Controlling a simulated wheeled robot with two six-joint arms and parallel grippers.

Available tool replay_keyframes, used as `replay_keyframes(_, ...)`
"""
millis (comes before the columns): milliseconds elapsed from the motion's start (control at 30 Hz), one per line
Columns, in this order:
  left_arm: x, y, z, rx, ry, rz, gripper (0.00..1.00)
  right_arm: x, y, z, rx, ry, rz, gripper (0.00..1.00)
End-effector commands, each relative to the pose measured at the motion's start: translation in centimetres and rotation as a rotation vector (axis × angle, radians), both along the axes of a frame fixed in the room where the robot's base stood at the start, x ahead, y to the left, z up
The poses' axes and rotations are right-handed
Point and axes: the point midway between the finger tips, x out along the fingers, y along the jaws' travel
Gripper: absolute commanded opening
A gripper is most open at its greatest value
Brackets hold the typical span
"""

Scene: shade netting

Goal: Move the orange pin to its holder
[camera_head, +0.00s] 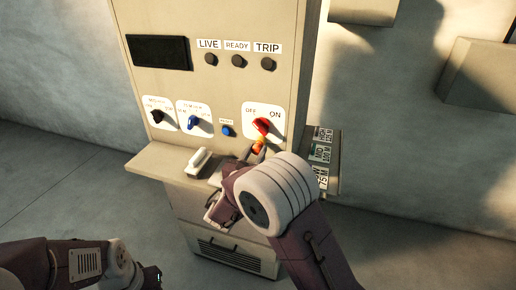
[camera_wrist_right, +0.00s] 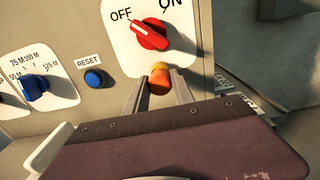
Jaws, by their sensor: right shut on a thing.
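The orange pin (camera_wrist_right: 158,82) is a short, rounded orange piece with a yellower top. My right gripper (camera_wrist_right: 159,92) is shut on it, one grey finger on each side, just below the red OFF/ON knob (camera_wrist_right: 149,34) on the panel. In the head view the pin (camera_head: 258,145) shows beyond my right wrist, above the ledge. My right gripper (camera_head: 254,152) is mostly hidden there by my own arm. I cannot make out which part is the pin's holder. My left arm comes in at the lower left; its gripper fingers do not show.
The cabinet's ledge (camera_head: 160,165) carries a white block-like handle (camera_head: 198,160). Blue (camera_head: 193,122) and black knobs and a blue reset button (camera_head: 227,131) stick out left of the red knob. A rack of labelled plates (camera_head: 322,150) stands at the cabinet's right side.

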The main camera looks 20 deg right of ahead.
Motion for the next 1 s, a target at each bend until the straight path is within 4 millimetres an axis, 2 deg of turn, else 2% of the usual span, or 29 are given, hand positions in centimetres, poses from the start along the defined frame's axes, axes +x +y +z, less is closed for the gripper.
replay_keyframes(767,0.0,0.0,-0.2,0.000,0.000,0.000,0.00,-1.2,0.8,0.0,0.000,0.001,0.000,0.00)
replay_keyframes(1000,0.0,0.0,-0.4,0.000,0.000,0.000,0.00,-2.3,1.6,0.0,0.000,0.000,0.002,0.00)
